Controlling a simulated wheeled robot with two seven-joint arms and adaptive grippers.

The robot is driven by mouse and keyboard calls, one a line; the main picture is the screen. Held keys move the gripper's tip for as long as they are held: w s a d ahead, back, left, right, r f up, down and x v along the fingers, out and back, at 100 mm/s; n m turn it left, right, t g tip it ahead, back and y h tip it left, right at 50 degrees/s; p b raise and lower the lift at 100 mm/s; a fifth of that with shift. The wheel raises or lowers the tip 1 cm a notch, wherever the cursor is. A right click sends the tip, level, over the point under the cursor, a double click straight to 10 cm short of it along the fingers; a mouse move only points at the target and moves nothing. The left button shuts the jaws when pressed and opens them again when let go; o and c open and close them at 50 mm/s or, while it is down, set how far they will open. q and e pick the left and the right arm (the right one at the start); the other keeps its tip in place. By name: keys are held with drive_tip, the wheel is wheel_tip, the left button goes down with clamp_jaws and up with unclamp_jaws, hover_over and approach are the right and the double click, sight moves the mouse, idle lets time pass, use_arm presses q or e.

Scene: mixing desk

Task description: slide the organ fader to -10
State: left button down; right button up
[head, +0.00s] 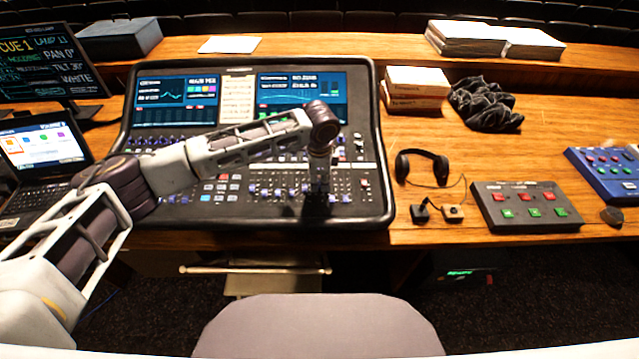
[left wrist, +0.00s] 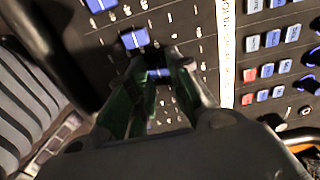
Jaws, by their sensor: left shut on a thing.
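The mixing desk (head: 376,110) is a black console with screens on top and rows of faders and buttons below. My left gripper (head: 318,203) is over the right part of its fader area, pointing down. In the left wrist view, the left gripper (left wrist: 160,80) is shut on a blue fader cap (left wrist: 158,73), partly hidden between its fingers. Another blue fader cap (left wrist: 134,39) sits just above the fingers, and one more (left wrist: 100,4) is at the top edge. Scale marks run beside the slots, but the fader labels and numbers are too small to read. My right gripper is not in view.
A laptop (head: 42,146) and a monitor (head: 45,65) stand left of the desk. Headphones (head: 422,155), a grey button box (head: 526,206) and a blue button box (head: 608,172) lie to the right. Books (head: 416,88) and dark cloth (head: 486,104) are behind.

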sight(320, 187)
use_arm(q)
drive_tip(key=shift+w, duration=0.25)
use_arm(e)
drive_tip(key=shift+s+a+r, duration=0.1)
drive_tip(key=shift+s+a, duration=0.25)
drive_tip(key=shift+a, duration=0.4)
use_arm(q)
drive_tip(key=c, duration=1.5)
unclamp_jaws()
drive_tip(key=shift+c, duration=0.2)
drive_tip(key=shift+o, duration=1.3)
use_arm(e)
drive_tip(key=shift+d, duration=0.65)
use_arm(q)
drive_tip(key=shift+r, duration=0.15)
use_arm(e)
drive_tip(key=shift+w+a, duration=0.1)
use_arm(q)
drive_tip(key=shift+r, duration=0.4)
wheel_tip(320, 187, up, 11)
drive_tip(key=s, duration=0.1)
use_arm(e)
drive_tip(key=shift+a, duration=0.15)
use_arm(q)
drive_tip(key=shift+s+f, duration=0.1)
drive_tip(key=shift+s, duration=0.1)
